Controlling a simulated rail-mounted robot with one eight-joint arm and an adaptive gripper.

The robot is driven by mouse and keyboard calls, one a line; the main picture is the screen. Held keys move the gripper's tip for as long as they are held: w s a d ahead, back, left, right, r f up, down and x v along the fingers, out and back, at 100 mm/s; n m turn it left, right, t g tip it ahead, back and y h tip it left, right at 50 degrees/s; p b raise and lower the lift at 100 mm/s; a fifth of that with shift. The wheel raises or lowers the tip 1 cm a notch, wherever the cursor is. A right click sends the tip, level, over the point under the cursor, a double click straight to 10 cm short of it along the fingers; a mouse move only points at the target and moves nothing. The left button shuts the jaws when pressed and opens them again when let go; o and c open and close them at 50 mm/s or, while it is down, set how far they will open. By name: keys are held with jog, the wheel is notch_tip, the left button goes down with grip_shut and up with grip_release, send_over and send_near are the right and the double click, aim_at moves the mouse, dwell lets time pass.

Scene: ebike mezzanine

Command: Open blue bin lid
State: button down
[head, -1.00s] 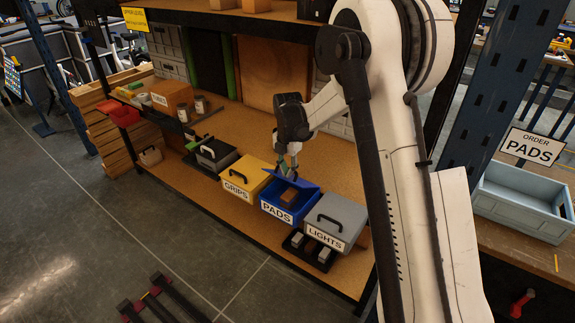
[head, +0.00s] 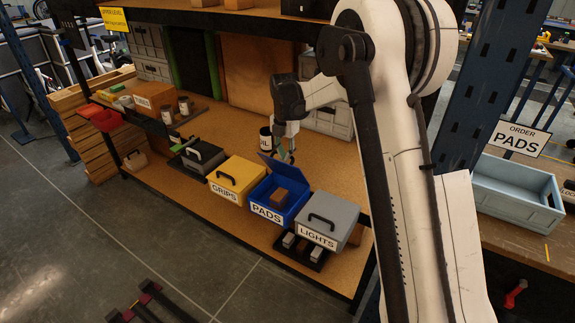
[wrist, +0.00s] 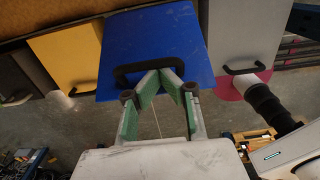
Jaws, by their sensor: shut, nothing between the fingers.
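The blue bin (head: 268,213) labelled PADS stands on the shelf between the yellow and grey bins. Its blue lid (head: 279,172) is raised and tilted up at the back edge, leaving the bin open at the front. A brown box (head: 281,197) shows inside. In the wrist view the lid (wrist: 165,38) shows its outer face with a black handle (wrist: 122,76). My gripper (head: 288,158) is shut and empty behind the raised lid. In the wrist view its green-padded fingers (wrist: 163,72) overlap the handle; whether they touch it I cannot tell.
The yellow GRIPS bin (head: 236,178) and grey LIGHTS bin (head: 330,217) stand close on either side, lids down. A black bin (head: 200,158) is farther left. A pale blue ORDER PADS tray (head: 515,205) is at right.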

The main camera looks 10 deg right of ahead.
jog(key=w+d+b, duration=0.2)
jog(key=w+d, duration=0.6)
jog(key=d, duration=0.1)
jog(key=shift+w+b, duration=0.3)
jog(key=shift+b, duration=0.1)
jog(key=shift+a+r, duration=0.1)
